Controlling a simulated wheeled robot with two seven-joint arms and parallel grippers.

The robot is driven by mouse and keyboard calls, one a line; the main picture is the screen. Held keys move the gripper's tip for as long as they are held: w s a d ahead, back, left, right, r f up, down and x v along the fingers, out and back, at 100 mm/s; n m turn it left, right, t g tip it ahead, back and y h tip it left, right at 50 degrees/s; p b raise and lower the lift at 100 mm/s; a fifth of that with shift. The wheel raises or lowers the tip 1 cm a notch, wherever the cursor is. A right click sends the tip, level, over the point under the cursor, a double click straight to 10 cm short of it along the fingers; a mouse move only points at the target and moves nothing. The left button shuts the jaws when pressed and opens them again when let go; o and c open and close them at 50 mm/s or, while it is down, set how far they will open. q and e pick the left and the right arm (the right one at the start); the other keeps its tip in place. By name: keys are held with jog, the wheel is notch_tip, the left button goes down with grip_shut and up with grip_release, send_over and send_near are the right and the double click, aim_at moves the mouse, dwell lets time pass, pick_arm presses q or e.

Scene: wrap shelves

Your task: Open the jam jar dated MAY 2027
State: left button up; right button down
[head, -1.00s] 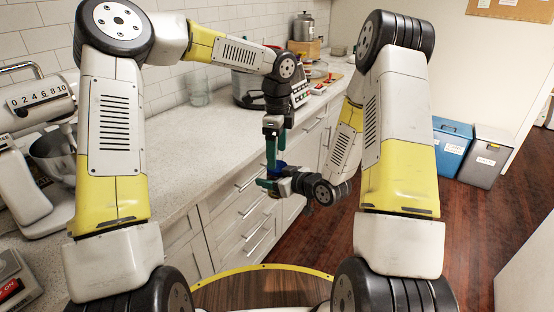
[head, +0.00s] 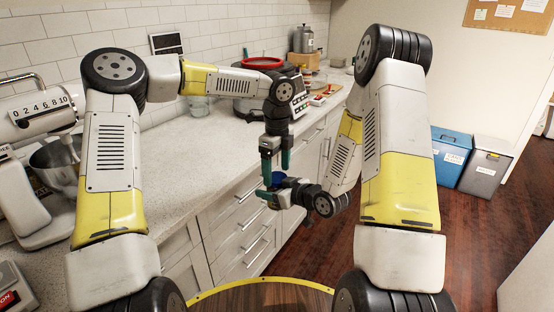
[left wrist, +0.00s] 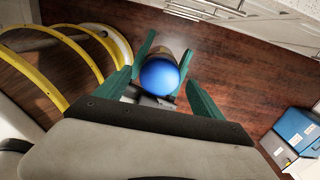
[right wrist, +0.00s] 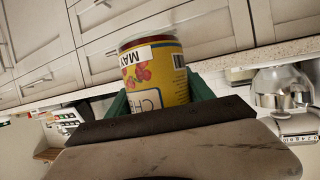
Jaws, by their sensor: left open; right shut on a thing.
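The jam jar (right wrist: 160,80) has a yellow label with red fruit, the letters "CHE" and a white date strip of which "MAY" shows; the year is cut off. Its blue lid (left wrist: 160,76) faces my left wrist camera and also shows in the head view (head: 278,179). My right gripper (head: 274,196) is shut around the jar's body and holds it in the air in front of the counter. My left gripper (left wrist: 159,84) is open and points down from above, its teal fingers on either side of the lid, apart from it in that view.
The counter (head: 165,150) with drawers runs along the left. A mixer (head: 40,190), a pot with a red rim (head: 262,88) and a red tray (head: 322,94) stand on it. A blue bin (head: 452,155) and a grey bin (head: 486,168) stand on the floor at right.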

pick_arm(q)
jog(key=shift+f, duration=0.6)
jog(key=c, duration=1.4)
jog(key=n, duration=0.3)
jog(key=shift+c, duration=0.4)
jog(key=o, duration=1.6)
jog(key=shift+c, duration=0.2)
jog(key=shift+r, duration=0.1)
